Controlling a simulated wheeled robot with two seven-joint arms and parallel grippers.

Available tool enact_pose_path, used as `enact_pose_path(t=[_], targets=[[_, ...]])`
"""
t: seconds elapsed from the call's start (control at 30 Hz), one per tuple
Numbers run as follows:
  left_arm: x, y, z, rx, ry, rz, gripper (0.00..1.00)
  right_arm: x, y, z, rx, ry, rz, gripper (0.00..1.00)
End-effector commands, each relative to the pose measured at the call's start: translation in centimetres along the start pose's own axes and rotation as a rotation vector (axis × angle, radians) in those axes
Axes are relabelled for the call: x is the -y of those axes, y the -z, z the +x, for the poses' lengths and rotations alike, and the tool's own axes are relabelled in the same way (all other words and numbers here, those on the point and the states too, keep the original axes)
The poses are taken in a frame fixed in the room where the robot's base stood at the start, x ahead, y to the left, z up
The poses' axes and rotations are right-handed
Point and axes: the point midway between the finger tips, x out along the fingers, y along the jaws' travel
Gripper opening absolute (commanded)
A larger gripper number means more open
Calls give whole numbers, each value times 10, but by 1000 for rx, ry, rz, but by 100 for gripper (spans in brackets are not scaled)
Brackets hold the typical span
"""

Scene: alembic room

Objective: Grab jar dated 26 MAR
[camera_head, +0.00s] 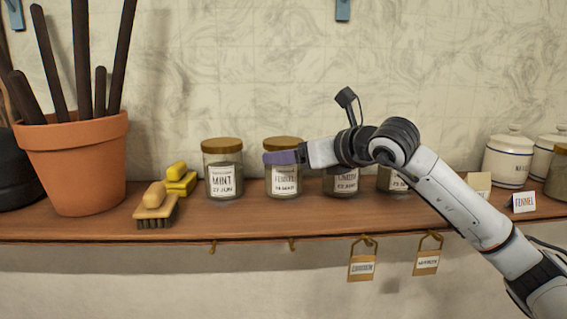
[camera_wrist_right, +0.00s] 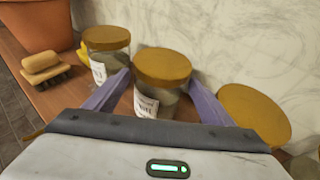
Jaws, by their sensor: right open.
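A glass jar labelled FENNEL (camera_head: 284,186), with a tan lid and a small date that looks like 26 MAR, stands upright on the shelf. My right gripper (camera_head: 282,158) is at this jar, a purple finger across its upper part just below the lid. In the right wrist view, the open purple fingers (camera_wrist_right: 158,82) lie on either side of this jar (camera_wrist_right: 162,66). Contact cannot be told. A MINT jar (camera_head: 222,172) stands to its left. Another jar (camera_head: 342,186) stands to its right, partly hidden by my arm. My left gripper is not in view.
A further jar (camera_head: 392,180) is mostly behind my right arm. Brushes (camera_head: 156,205) and a terracotta pot (camera_head: 72,165) stand at left. White canisters (camera_head: 508,162) and a FENNEL card (camera_head: 524,202) are at right. Tags (camera_head: 361,268) hang below the shelf edge.

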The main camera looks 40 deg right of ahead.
Motion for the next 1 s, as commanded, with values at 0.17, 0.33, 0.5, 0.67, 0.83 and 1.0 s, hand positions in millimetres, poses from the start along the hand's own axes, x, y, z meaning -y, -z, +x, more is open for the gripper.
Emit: enact_pose_path(t=[0.17, 0.33, 0.5, 0.67, 0.83, 1.0], targets=[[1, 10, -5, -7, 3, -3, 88, 1, -3, 27, 0, -2, 5, 76], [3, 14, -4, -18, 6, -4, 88, 1, -1, 38, 1, -1, 1, 76], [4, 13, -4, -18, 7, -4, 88, 1, 0, 38, 1, -1, 0, 76], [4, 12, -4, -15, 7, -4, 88, 1, 0, 38, 0, -1, 0, 51], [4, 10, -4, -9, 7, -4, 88, 1, -2, 37, 5, -1, 0, 35], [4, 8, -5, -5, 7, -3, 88, 1, -4, 36, 5, -1, 0, 34]])
